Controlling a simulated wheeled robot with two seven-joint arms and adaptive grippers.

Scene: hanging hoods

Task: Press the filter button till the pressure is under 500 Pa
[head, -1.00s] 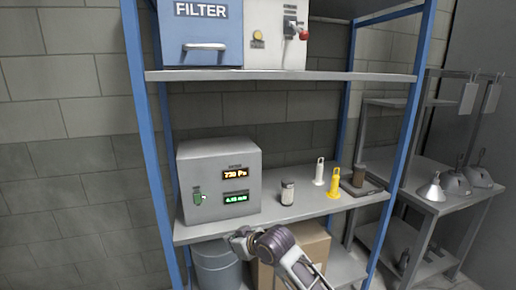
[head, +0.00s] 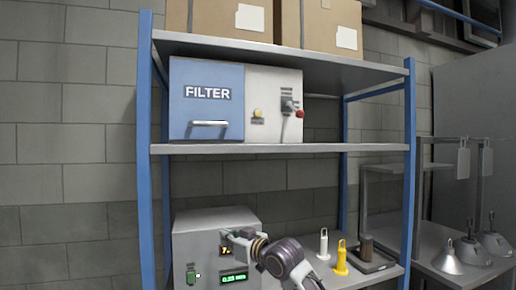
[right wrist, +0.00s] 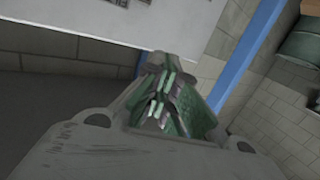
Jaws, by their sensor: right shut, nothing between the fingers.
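The filter unit stands on the upper shelf, with a blue front marked FILTER (head: 206,92) and a white panel (head: 270,84). A yellow button (head: 257,113) and a red knob (head: 299,114) are on that panel. A grey meter box (head: 200,230) stands on the lower shelf. Its orange pressure display (head: 225,250) is mostly covered by my right gripper, so only a leading 7 shows. My right gripper (head: 228,237) is in front of the box, below the button and apart from it. Its fingers (right wrist: 165,95) are shut and empty. My left gripper is out of view.
The upper shelf (head: 280,149) edge lies between my right gripper and the filter unit. Blue posts (head: 146,150) flank the rack. A white bottle (head: 323,244) and a yellow one (head: 341,258) stand right of my arm. Cardboard boxes (head: 320,24) sit on top.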

